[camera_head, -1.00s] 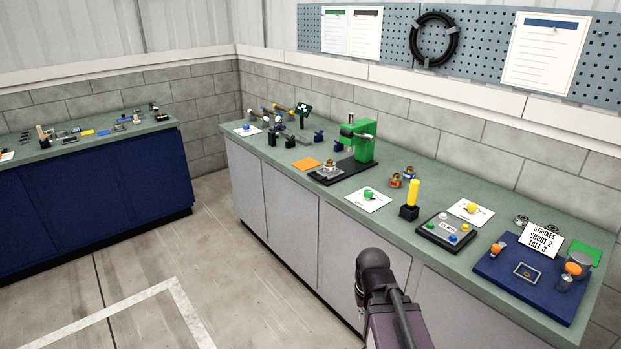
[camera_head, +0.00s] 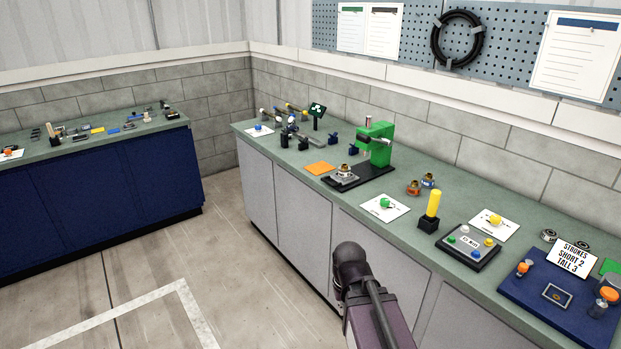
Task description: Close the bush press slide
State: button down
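The green bush press (camera_head: 377,143) stands on a black base plate (camera_head: 374,179) on the long green-topped bench. Its slide (camera_head: 344,177), a light metal carriage carrying a metal bush, sits on the front left part of the base. The slide is out in front of the press column, not under its head. Part of my arm, a dark joint and a purple link, shows at the bottom middle in front of the bench. My gripper's fingers are not visible, and nothing of mine touches the press.
Floor left of the bench is clear; a blue cabinet (camera_head: 85,190) stands beyond.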

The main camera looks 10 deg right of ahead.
aim_at(340, 181)
jog(key=u, duration=0.2)
jog(key=i, duration=1.3)
jog(key=z, duration=0.45)
